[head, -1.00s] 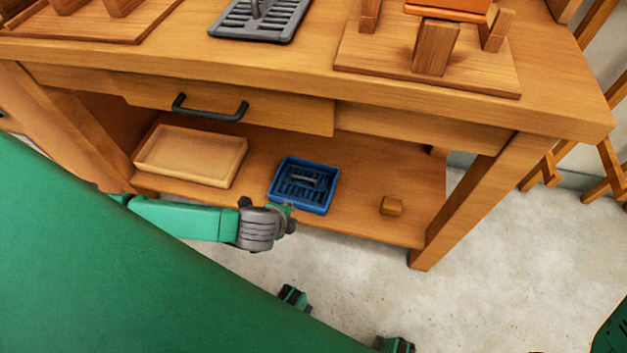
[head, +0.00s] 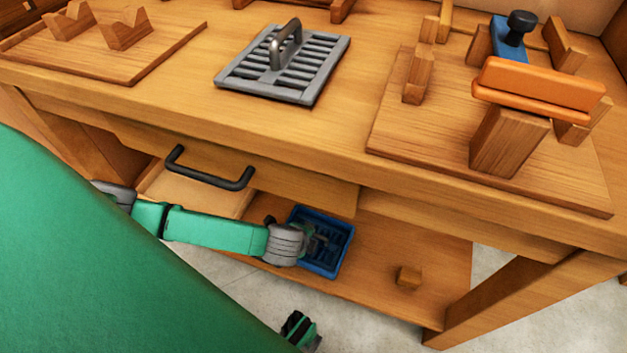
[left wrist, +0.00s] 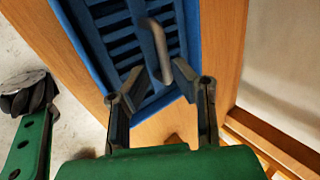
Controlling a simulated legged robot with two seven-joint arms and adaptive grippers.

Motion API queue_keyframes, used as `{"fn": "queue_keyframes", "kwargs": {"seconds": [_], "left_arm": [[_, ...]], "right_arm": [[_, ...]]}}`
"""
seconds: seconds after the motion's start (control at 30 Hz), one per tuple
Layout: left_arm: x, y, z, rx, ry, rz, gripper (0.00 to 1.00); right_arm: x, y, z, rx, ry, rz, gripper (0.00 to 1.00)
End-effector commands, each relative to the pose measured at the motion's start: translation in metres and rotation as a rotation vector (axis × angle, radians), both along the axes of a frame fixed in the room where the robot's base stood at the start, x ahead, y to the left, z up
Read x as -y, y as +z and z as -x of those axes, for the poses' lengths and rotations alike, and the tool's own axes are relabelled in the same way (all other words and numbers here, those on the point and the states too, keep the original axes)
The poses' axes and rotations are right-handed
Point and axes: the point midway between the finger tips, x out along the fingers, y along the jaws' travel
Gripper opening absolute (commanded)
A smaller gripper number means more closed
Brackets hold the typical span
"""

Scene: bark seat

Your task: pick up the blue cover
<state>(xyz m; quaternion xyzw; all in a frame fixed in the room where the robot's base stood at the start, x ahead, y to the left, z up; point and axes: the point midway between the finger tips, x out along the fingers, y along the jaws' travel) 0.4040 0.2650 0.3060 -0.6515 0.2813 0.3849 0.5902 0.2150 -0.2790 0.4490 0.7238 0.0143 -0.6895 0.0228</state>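The blue cover (head: 342,246) is a slotted blue piece with raised edges and a dark bar handle, lying on the bench's lower shelf. In the left wrist view the cover (left wrist: 88,45) fills the upper middle, with its handle (left wrist: 160,50) standing up from the slots. My left gripper (head: 322,240) reaches over the cover from the left and hides part of it. In the left wrist view the gripper (left wrist: 160,78) is open, its fingers apart near the handle's near end; I cannot tell whether they touch it.
The bench top, with a drawer handle (head: 208,170), overhangs the shelf. A shallow wooden tray (head: 195,192) is left of the cover and a small wood block (head: 408,277) right. A grey slotted plate (head: 250,85) and an orange-padded wooden fixture (head: 510,140) are on top.

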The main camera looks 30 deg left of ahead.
Motion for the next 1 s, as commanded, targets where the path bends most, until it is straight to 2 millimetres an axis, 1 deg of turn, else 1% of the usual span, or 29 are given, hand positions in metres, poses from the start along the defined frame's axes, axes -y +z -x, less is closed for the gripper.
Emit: {"fn": "queue_keyframes", "kwargs": {"seconds": [0.03,0.27,0.37,0.5,0.6,0.83,0.9,1.0], "left_arm": [[0.001,-0.005,-0.004,0.002,-0.001,-0.001,0.22],[0.001,-0.013,-0.010,0.001,-0.001,-0.007,0.22],[-0.003,-0.024,-0.017,0.002,-0.001,-0.007,0.22],[-0.010,-0.044,-0.029,0.002,-0.001,-0.003,0.22],[-0.010,-0.053,-0.035,0.000,-0.001,-0.001,0.22],[-0.010,-0.051,-0.036,0.001,-0.001,-0.002,0.22],[-0.009,-0.050,-0.036,0.000,-0.001,-0.003,0.00],[-0.009,-0.050,-0.036,0.000,-0.001,-0.003,0.00]], "right_arm": [[0.000,-0.004,0.000,0.000,0.000,0.000,0.00],[0.000,-0.010,0.000,0.001,-0.001,0.000,0.00],[0.001,-0.019,-0.001,0.001,-0.001,0.001,0.00],[0.001,-0.034,0.000,0.001,-0.001,0.001,0.00],[0.001,-0.039,0.000,0.001,-0.001,0.001,0.00],[0.000,-0.037,0.000,0.001,0.000,0.000,0.00],[0.000,-0.037,0.000,0.001,0.000,0.000,0.00],[0.000,-0.037,0.000,0.001,-0.001,0.000,0.00]]}}
